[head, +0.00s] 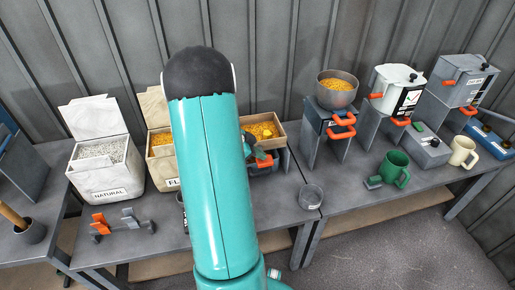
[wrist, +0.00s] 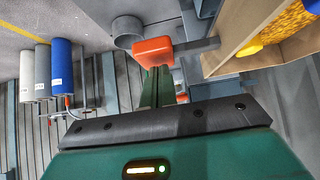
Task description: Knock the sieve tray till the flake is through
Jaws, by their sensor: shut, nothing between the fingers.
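The sieve tray (head: 280,142) is a wooden-sided box holding yellow-orange flake (head: 262,128), behind my arm on the bench. In the wrist view the tray (wrist: 232,45) is at the upper right, with flake (wrist: 292,22) and a yellow lump (wrist: 249,47) inside. An orange block (wrist: 153,50) on a grey bar stands beside the tray. My gripper (wrist: 157,72) is shut and empty, its tips right at the orange block; I cannot tell if they touch. In the head view my gripper (head: 256,154) is by the tray's front side, partly hidden by my arm.
A natural bin (head: 100,165) and a flake bin (head: 160,172) stand left.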

